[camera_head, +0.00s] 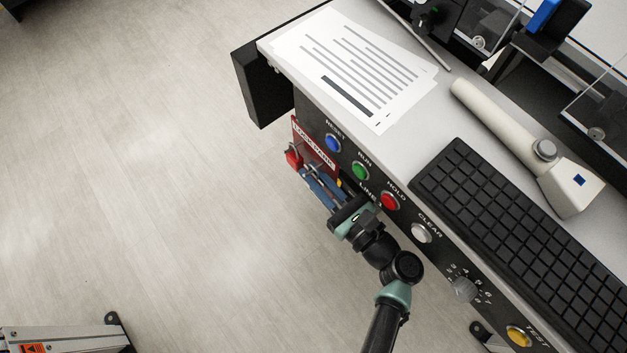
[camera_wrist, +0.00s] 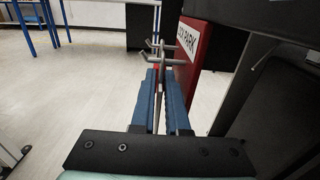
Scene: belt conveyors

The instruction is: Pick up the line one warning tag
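My gripper (camera_head: 320,185) is at the front of the control panel, beside the red LOCK PARK board (camera_head: 316,150). Its two blue fingers stand apart with a narrow gap; the wrist view also shows the gripper (camera_wrist: 158,80), pointing toward the metal hooks (camera_wrist: 165,52) of the red board (camera_wrist: 190,70). I see nothing clearly held between the fingers. A red lock-like piece (camera_head: 293,158) is at the board's left end. A small yellow and black patch shows just right of the fingers, by the LINE 1 label; I cannot tell whether it is the warning tag. No tag is clearly readable.
The panel carries blue RESET (camera_head: 333,143), green RUN (camera_head: 360,170), red HOLD (camera_head: 389,201) and white CLEAR (camera_head: 421,233) buttons close to my gripper. Papers (camera_head: 350,65), a keyboard (camera_head: 520,240) and a pale handheld scanner (camera_head: 530,145) lie on the desk.

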